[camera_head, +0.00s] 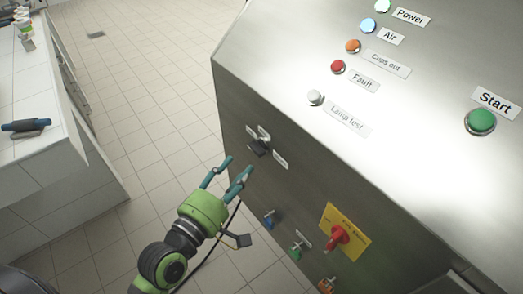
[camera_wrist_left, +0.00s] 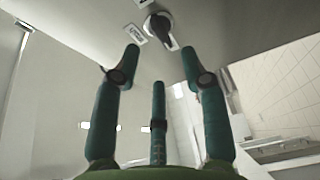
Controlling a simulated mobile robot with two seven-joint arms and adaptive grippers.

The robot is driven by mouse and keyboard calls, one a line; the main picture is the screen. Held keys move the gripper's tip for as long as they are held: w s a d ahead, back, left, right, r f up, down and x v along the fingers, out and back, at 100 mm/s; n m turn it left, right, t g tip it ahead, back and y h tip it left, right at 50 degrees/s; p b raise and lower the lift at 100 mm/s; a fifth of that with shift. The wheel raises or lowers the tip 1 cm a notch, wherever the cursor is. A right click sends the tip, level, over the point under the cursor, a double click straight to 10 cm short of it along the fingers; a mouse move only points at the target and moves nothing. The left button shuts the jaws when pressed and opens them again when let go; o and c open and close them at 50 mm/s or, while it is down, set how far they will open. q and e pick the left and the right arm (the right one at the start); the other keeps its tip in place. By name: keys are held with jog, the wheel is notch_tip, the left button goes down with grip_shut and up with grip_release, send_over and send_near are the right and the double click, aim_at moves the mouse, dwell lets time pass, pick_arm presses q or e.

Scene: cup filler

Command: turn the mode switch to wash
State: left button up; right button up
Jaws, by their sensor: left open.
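The mode switch (camera_head: 259,148) is a black knob on the side face of the steel machine, with small white labels around it. It also shows at the top of the left wrist view (camera_wrist_left: 160,27), ahead of the fingertips. Its label text is too small to read. My left gripper (camera_head: 234,169) is open and empty, just below and left of the switch in the head view. In the left wrist view its teal fingers (camera_wrist_left: 160,55) are spread apart, with the knob beyond them and in between. I see no contact with the knob. My right gripper is not in view.
The red rotary switch on a yellow plate (camera_head: 338,236) sits lower right on the same face, with a blue connector (camera_head: 269,217) and a green one (camera_head: 296,250) nearby. The top panel holds lamps and a green Start button (camera_head: 481,121). A white counter (camera_head: 30,150) stands left; tiled floor lies between.

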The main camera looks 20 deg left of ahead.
aim_at(254, 151)
pick_arm(q)
jog(key=p+x, duration=0.1)
jog(key=x, duration=0.5)
jog(key=shift+w+d, duration=0.1)
jog(key=shift+w, duration=0.15)
grip_shut()
